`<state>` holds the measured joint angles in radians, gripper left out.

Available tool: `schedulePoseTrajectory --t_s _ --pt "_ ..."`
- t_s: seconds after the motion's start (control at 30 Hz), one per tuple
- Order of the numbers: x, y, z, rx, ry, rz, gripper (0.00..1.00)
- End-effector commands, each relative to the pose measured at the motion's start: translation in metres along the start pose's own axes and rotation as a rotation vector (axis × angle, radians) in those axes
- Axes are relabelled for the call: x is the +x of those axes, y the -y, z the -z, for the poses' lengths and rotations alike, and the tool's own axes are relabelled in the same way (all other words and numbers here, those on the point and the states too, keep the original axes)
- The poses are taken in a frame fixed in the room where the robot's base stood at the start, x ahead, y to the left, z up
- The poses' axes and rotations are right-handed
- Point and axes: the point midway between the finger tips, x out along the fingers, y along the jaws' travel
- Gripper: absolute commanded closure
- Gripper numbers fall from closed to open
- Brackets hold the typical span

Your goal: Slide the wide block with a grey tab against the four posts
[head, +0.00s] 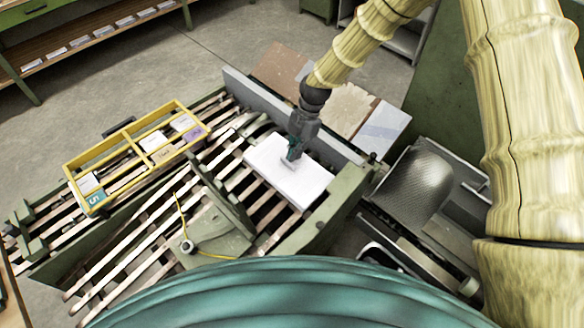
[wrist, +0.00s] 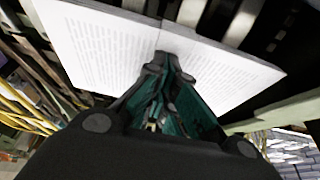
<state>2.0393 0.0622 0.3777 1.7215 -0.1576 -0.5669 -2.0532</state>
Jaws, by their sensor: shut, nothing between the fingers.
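The wide block (head: 305,184) is a flat white slab lying on the slatted bed of a green machine in the head view. A small grey patch on its top by the fingertips may be its tab. I cannot make out the four posts.
A yellow divided tray (head: 128,130) holding small blocks stands left on the slats. A grey rail (head: 290,115) runs behind the block, and a green side wall (head: 325,220) lies at its right. A green upright plate (head: 228,198) stands left of it, with bare slats between.

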Motion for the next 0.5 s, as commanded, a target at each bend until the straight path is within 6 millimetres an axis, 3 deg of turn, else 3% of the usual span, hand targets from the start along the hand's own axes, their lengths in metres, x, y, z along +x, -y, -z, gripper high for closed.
schedulePoseTrajectory --t_s 0.03,0.23,0.5 --pt "0.009 0.004 -0.005 0.002 0.002 0.006 1.0" --pt "0.008 0.005 -0.005 0.004 0.001 0.006 1.0" --pt "-0.005 0.004 0.002 0.005 0.0 0.006 1.0"
